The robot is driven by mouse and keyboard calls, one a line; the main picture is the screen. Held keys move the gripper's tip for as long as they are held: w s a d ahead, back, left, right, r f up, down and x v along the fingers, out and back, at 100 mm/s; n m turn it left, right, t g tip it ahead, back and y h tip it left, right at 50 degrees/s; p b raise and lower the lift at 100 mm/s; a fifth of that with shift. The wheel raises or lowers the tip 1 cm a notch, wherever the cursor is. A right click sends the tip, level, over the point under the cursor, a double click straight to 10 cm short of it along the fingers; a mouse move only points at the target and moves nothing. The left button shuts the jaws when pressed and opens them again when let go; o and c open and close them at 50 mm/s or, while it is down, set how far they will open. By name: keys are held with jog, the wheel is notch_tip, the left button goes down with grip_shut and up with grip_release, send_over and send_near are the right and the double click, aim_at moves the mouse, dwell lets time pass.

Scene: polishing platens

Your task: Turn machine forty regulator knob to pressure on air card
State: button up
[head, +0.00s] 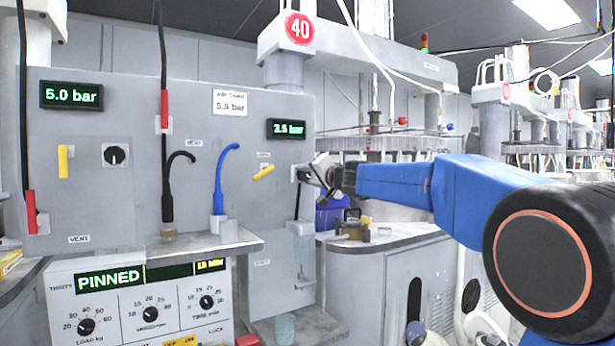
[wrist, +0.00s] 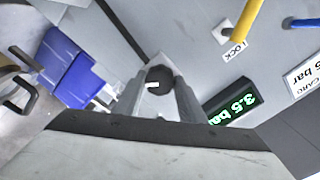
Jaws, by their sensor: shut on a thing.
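My gripper (head: 318,172) is at the grey panel under the round red 40 sign (head: 299,28). In the wrist view my gripper (wrist: 158,92) is shut on the dark round regulator knob (wrist: 159,76), which has a white pointer mark. In the head view the fingers hide the knob. The green display (head: 288,128) just above left of the gripper reads 3.5 bar; it also shows in the wrist view (wrist: 232,108). The white air card (head: 230,103) on the panel appears to read 5.5 bar.
A yellow lever (head: 264,172) sits left of my gripper, near a blue hose (head: 222,180). Further left are another black knob (head: 115,154) and a 5.0 bar display (head: 71,95). A blue bin (head: 330,216) stands below the gripper. A control box (head: 140,300) shows PINNED.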

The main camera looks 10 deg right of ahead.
jog(key=m, duration=1.1)
jog(key=shift+f+m, duration=0.1)
jog(key=shift+m, duration=1.8)
jog(key=o, duration=1)
jog(key=shift+o, duration=0.2)
jog(key=shift+s, duration=0.1)
